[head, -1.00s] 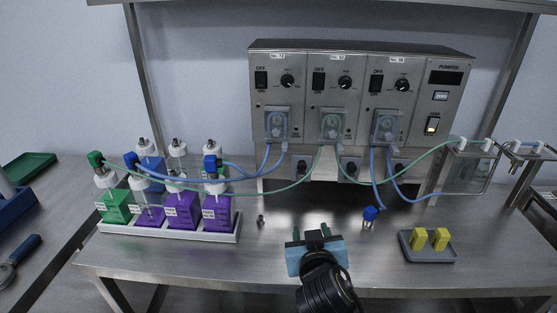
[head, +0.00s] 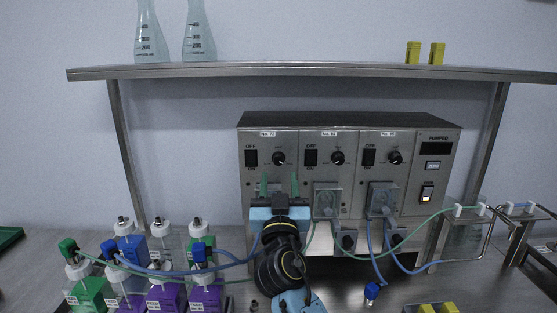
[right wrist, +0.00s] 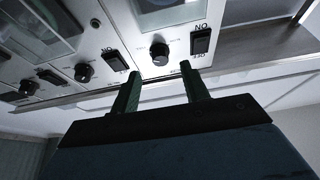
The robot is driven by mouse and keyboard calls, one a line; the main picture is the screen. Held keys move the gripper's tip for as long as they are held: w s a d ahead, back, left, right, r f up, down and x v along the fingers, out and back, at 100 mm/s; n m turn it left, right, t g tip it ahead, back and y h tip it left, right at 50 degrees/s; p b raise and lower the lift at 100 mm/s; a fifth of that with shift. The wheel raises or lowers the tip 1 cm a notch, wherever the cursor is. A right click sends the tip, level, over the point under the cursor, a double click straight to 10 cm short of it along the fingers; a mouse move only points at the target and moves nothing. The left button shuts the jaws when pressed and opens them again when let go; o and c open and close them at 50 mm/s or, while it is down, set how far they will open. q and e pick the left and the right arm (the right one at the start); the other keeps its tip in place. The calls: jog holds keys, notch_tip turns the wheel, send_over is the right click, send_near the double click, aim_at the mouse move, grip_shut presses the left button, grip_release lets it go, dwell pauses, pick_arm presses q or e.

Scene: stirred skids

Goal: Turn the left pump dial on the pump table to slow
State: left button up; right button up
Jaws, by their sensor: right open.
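The left pump dial (head: 278,158) is a round black knob at the upper right of the left pump panel, beside its rocker switch (head: 251,158). My right gripper (head: 279,183) is open and empty, with its two green fingers pointing up just below the dial in the head view. In the right wrist view, which is upside down, the same dial (right wrist: 160,53) lies just beyond the gap between the open fingers (right wrist: 160,72), apart from them. The dial's exact setting is too small to read. My gripper hides the left pump head. My left gripper is not in view.
The middle dial (head: 337,158) and right dial (head: 394,157) sit on the same steel housing. A shelf (head: 330,70) with flasks and yellow blocks runs above. Blue and green tubes hang before the housing. Several bottles (head: 165,294) stand at the lower left.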

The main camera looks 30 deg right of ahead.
aim_at(279, 164)
jog(key=shift+p+x, duration=0.5)
jog(key=shift+x, duration=1.85)
jog(key=c, duration=1)
